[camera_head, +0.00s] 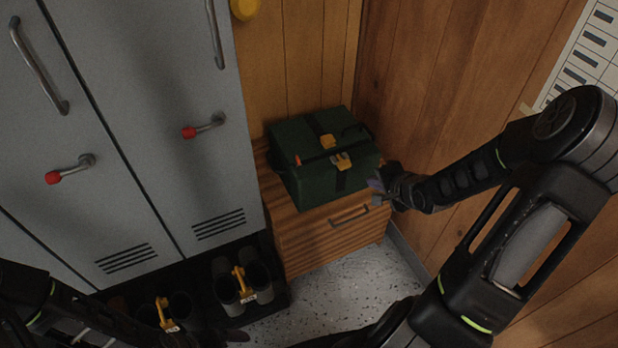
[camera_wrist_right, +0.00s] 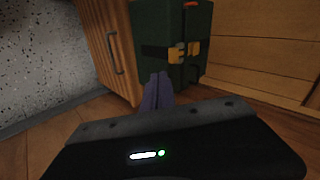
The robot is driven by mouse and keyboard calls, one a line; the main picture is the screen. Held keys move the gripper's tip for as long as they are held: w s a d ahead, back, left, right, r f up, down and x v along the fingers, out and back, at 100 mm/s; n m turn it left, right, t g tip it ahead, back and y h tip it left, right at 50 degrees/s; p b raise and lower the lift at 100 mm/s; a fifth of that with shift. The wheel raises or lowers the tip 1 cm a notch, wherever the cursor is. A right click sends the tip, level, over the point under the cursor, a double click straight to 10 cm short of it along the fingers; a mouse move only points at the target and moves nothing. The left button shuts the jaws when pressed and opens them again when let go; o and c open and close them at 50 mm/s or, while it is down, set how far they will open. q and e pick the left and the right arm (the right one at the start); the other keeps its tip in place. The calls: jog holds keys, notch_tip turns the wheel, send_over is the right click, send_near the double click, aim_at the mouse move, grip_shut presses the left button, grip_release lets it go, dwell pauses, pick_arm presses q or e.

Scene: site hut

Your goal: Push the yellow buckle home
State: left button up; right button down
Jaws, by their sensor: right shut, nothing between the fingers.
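A dark green case (camera_head: 308,172) with black straps sits on a wooden cabinet. A yellow buckle (camera_head: 341,161) is at its front upper edge. In the right wrist view the buckle (camera_wrist_right: 177,53) shows as two yellow pieces close together on a black strap; I cannot tell whether they are joined. My right gripper (camera_head: 376,185) is shut and empty, just right of the case and apart from the buckle. Its fingertips (camera_wrist_right: 158,77) show below the buckle in the wrist view. My left arm is dark at the lower left; its finger state is unclear.
The cabinet (camera_head: 310,245) has a drawer handle (camera_head: 349,216) facing the room. Grey lockers (camera_head: 150,80) with red-tipped handles stand at left. Boots (camera_head: 228,288) with yellow clips sit on a black tray below. A wood-panelled wall is close on the right. Speckled floor (camera_head: 350,285) is clear.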

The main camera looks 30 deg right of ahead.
jog(key=shift+m, duration=1)
jog(key=shift+f, duration=0.1)
jog(key=b, duration=0.4)
send_near(346, 168)
notch_tip(346, 168, down, 4)
jog(key=shift+w+p, duration=0.3)
jog(key=shift+w, duration=1.85)
